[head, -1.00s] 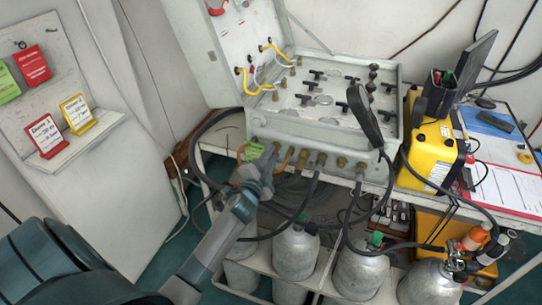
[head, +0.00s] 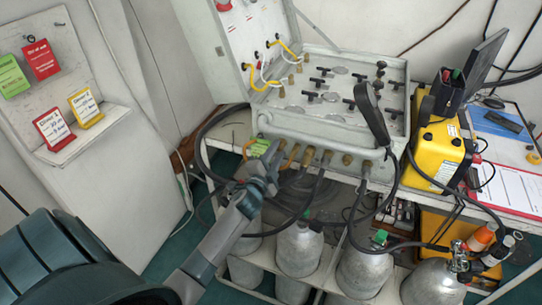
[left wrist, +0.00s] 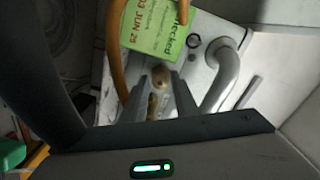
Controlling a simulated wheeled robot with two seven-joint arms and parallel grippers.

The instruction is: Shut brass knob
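The grey air panel case (head: 300,122) stands open on the bench, with brass fittings (head: 327,157) along its front face. My left gripper (head: 271,163) is at the left part of that front face, below a green tag (head: 259,147). In the left wrist view, a small round brass knob (left wrist: 160,81) shows just beyond and between the two fingertips of my left gripper (left wrist: 163,84). The fingers are apart; I cannot tell whether they touch the knob. In the head view the gripper hides this knob. My right gripper is not in view.
An orange hose (left wrist: 118,50) and a grey bent pipe (left wrist: 228,75) flank the fingers. Black hoses hang from the front fittings. Grey cylinders (head: 298,248) stand below the bench. A yellow case (head: 440,155) and a clipboard (head: 510,187) lie to the right.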

